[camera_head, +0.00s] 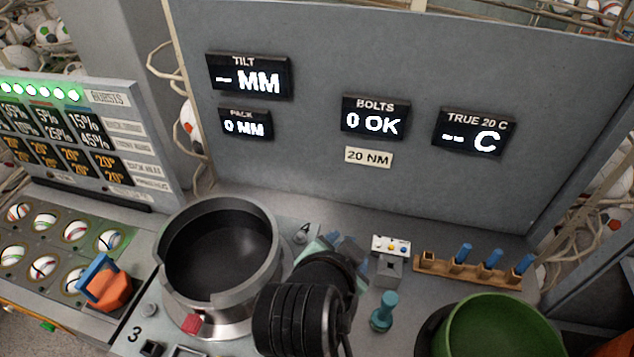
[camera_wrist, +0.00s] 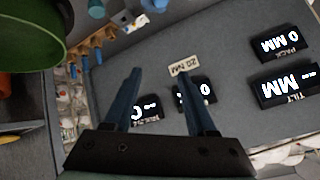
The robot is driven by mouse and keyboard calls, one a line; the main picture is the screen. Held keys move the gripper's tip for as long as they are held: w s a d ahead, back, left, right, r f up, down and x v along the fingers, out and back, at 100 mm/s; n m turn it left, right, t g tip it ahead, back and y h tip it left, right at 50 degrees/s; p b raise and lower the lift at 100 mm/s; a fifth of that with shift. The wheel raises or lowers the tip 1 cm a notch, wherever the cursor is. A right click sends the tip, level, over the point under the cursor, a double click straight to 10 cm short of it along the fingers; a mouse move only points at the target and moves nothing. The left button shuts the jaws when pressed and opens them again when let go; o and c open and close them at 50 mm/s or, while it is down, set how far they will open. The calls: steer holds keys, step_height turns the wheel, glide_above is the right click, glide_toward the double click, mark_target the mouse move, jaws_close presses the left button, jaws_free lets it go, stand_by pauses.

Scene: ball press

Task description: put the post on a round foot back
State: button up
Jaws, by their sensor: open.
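The teal post on a round foot (camera_head: 383,312) stands upright on the grey deck in the head view, left of the green bowl. In the wrist view, a light blue piece at the top edge (camera_wrist: 97,8) looks like part of the post. My gripper (camera_wrist: 160,70) is open, with nothing between its two fingers, and faces the grey panel. In the head view my gripper (camera_head: 328,246) is left of the post and apart from it. My dark wrist hides most of the fingers there.
A round dark pot (camera_head: 218,262) stands left of my wrist. A small button box (camera_head: 390,262) and a wooden rack (camera_head: 475,270) with blue pegs stand behind the post. The green bowl (camera_head: 505,325) is close on its right. The grey panel (camera_head: 400,60) rises behind.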

steer(key=w+a+r+n+t+y, duration=0.1)
steer(key=w+a+r+n+t, duration=0.3)
steer(key=r, duration=1)
steer(key=d+r+n+t+y, duration=0.1)
steer(key=r+t, duration=0.5)
steer(key=r, duration=0.7)
steer(key=s+a+r+n+t, duration=0.1)
steer(key=s+r+t, duration=0.3)
steer(key=r, duration=0.5)
steer(key=s+a+r+n+t+y, duration=0.1)
steer(key=s+r+n+t, duration=0.3)
steer(key=r, duration=0.6)
steer(key=shift+s+r+y, duration=0.25)
steer(key=shift+s+y, duration=0.05)
steer(key=shift+s, duration=0.85)
steer(key=shift+a, duration=0.1)
step_height(320, 180, down, 5)
steer(key=b, duration=0.4)
steer(key=shift+w+r+b, duration=0.1)
steer(key=shift+b, duration=0.25)
